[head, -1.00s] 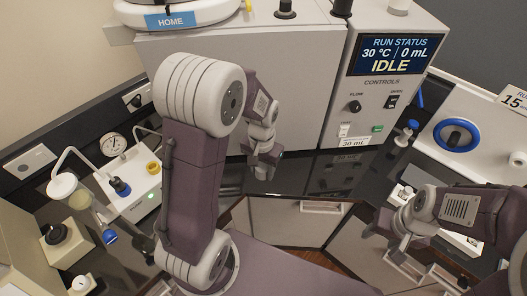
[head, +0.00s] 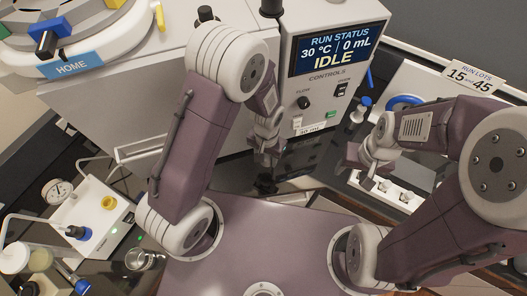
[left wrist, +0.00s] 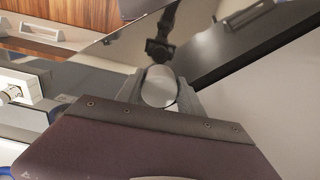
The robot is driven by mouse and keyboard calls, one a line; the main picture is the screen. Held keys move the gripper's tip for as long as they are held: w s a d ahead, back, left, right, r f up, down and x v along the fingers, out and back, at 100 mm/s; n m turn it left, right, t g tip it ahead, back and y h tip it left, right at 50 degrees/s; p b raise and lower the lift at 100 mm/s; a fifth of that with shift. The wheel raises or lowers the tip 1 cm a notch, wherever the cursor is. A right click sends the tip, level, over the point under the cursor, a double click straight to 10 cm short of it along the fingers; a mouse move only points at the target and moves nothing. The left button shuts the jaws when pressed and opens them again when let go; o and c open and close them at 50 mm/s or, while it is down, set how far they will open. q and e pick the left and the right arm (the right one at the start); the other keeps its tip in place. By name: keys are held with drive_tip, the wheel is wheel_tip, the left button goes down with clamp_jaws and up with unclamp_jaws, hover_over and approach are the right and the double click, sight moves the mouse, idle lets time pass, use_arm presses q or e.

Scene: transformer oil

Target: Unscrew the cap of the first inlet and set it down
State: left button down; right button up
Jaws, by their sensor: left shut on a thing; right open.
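My left gripper (head: 266,152) hangs in front of the machine's cabinet, above the glossy black counter. In the left wrist view its fingers (left wrist: 160,92) are shut on a pale grey, round, cylinder-like thing (left wrist: 159,86); I cannot tell whether this is the inlet cap. My right gripper (head: 368,174) is open over the counter at the right, near small white fittings. The first inlet cannot be told apart from the other fittings.
A round turntable (head: 92,40) marked HOME with coloured blocks stands at upper left. A control panel (head: 338,50) reads IDLE. A white unit (head: 98,208) with a yellow ring, a gauge (head: 57,192) and a glass cup (head: 140,259) are at lower left. Dark counter shows around my left gripper.

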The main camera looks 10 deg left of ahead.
sight(266, 173)
use_arm(q)
drive_tip(key=shift+s+r, duration=0.3)
drive_tip(key=shift+s, duration=0.55)
drive_tip(key=shift+w+f, duration=0.1)
drive_tip(key=shift+f, duration=0.1)
drive_tip(key=f+b, duration=0.4)
drive_tip(key=f, duration=0.1)
drive_tip(key=f+b, duration=0.2)
drive_tip(key=f, duration=0.1)
drive_tip(key=shift+w, duration=0.25)
use_arm(e)
drive_tip(key=f, duration=0.2)
drive_tip(key=s+f, duration=0.1)
drive_tip(key=f, duration=0.2)
drive_tip(key=shift+f, duration=0.35)
use_arm(q)
drive_tip(key=shift+s+r, duration=0.1)
use_arm(e)
drive_tip(key=shift+s, duration=0.1)
use_arm(q)
drive_tip(key=shift+f, duration=0.35)
use_arm(e)
drive_tip(key=shift+f, duration=0.25)
use_arm(q)
drive_tip(key=c, duration=0.7)
unclamp_jaws()
